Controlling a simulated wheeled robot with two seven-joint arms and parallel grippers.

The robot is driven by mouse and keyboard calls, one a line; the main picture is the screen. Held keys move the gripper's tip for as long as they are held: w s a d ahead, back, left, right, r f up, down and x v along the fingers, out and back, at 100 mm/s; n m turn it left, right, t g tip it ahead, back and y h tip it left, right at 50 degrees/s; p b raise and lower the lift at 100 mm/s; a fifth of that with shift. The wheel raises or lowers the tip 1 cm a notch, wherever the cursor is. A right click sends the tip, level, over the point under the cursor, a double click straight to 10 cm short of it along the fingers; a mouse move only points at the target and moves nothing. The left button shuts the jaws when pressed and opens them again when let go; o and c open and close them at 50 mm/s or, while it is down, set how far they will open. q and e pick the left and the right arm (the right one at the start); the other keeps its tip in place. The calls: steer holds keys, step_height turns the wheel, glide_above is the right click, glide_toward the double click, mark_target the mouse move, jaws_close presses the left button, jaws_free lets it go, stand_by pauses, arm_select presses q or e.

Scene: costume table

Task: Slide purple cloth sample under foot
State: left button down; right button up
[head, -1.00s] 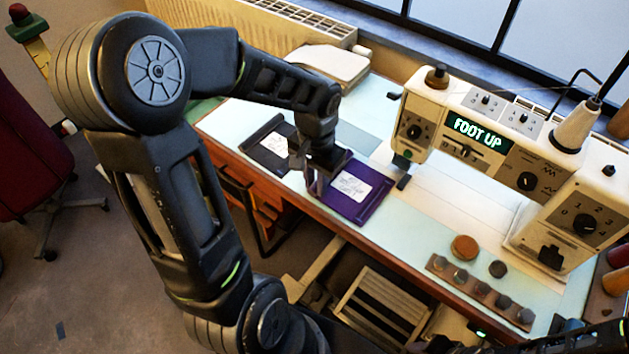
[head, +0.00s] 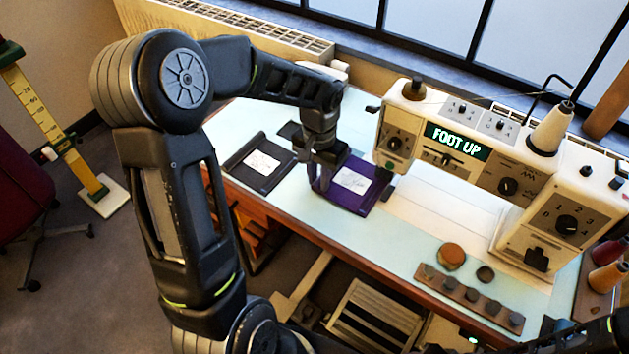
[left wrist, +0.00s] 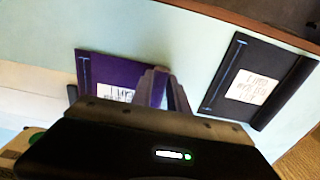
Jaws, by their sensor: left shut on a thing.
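The purple cloth sample (head: 347,200) lies on the table just left of the sewing machine (head: 442,142), with a white label on top. Its right edge is close to the dark part below the machine's head; the foot itself is not clear. My left gripper (head: 322,184) points down at the sample's left edge and is shut on it. In the left wrist view, the fingers (left wrist: 160,84) have purple cloth (left wrist: 108,68) between and beside them. The machine's display (head: 457,140) reads "FOOT UP". My right gripper is not visible.
A black labelled sample (head: 280,176) lies left of the purple one. The pale surface (head: 430,222) between is clear.

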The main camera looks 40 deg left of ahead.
arm_select(q)
steer(key=shift+w+f, duration=0.1)
steer(key=shift+w, duration=0.05)
stand_by(0.6)
steer(key=c, duration=1.2)
jaws_free()
step_height(320, 180, up, 8)
steer(key=shift+f, duration=0.1)
